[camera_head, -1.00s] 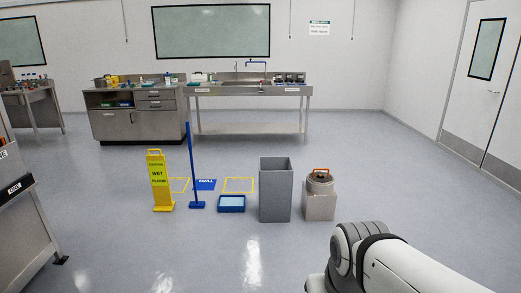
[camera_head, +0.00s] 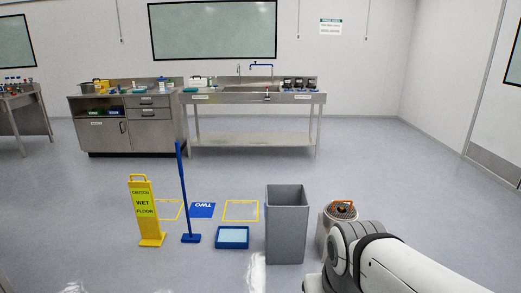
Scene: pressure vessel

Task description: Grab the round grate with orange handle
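Whether the round piece is a grate or a lidded vessel is too small to tell. My arm covers the lower right of the block and comes close in front of the round piece in the picture. My gripper is outside the view; only white and grey links of my arm show at the lower right.
A tall grey bin (camera_head: 286,226) stands just left of the block. Further left are a blue tray (camera_head: 232,237), a blue upright pole (camera_head: 184,190) and a yellow wet floor sign (camera_head: 146,210). A steel sink bench (camera_head: 252,138) stands behind. Floor at right is clear.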

